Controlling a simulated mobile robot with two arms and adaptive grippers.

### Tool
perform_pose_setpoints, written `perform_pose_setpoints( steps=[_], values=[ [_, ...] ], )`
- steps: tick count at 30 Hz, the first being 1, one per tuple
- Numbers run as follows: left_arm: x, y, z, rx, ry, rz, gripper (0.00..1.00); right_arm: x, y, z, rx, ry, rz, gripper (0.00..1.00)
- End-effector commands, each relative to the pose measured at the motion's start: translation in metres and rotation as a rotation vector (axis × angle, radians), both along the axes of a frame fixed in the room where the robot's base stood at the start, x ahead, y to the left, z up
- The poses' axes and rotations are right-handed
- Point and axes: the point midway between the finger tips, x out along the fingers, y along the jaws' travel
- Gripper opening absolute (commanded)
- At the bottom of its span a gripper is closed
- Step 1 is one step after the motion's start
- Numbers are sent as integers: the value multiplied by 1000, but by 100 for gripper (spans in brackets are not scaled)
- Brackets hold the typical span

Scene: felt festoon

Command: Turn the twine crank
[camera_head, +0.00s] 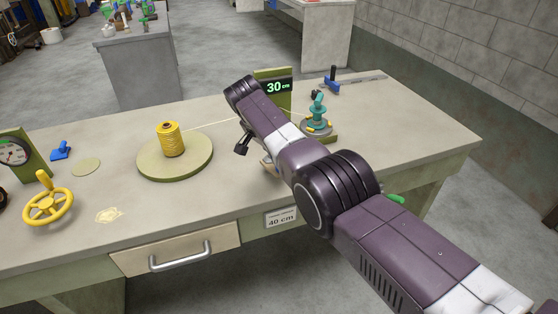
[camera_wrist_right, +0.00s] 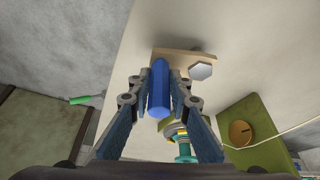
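My right gripper (camera_wrist_right: 161,78) is at a blue cylindrical handle (camera_wrist_right: 159,92), with its fingertips close against both sides; it looks shut on it. The handle stands on a wooden crank arm (camera_wrist_right: 183,57) beside a silver hex bolt (camera_wrist_right: 201,71). In the head view my right arm covers the handle, and only a bit of the wooden crank arm (camera_head: 268,165) shows. Dark parts of my right gripper (camera_head: 243,143) show left of the arm. Yellow twine runs from a spool (camera_head: 171,140) on a round turntable (camera_head: 150,168). The display (camera_head: 278,87) reads 30 cm; a label (camera_head: 282,217) reads 40 cm. My left gripper is not seen.
A teal device (camera_head: 318,118) stands right of my arm. A yellow handwheel (camera_head: 48,203), a dial gauge (camera_head: 14,153) and a blue object (camera_head: 61,150) are at the left. A drawer handle (camera_head: 180,256) sticks out in front. The right tabletop (camera_head: 400,130) is clear.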

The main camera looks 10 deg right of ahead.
Motion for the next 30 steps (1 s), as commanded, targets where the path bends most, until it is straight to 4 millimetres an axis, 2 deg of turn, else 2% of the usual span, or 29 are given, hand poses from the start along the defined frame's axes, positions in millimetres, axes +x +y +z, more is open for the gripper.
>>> perform_pose_setpoints(
  steps=[1, 5, 16, 30],
  values=[
    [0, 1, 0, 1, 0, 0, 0, 1, 1, 1, 4, -3, 2, 23],
    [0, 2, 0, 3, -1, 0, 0, 1, 1, 1, 2, -2, 1, 35],
    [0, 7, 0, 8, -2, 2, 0, -1, 2, 6, 1, -2, 0, 35],
    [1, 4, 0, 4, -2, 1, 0, -15, 22, 65, 1, -2, 2, 35]
  ],
)
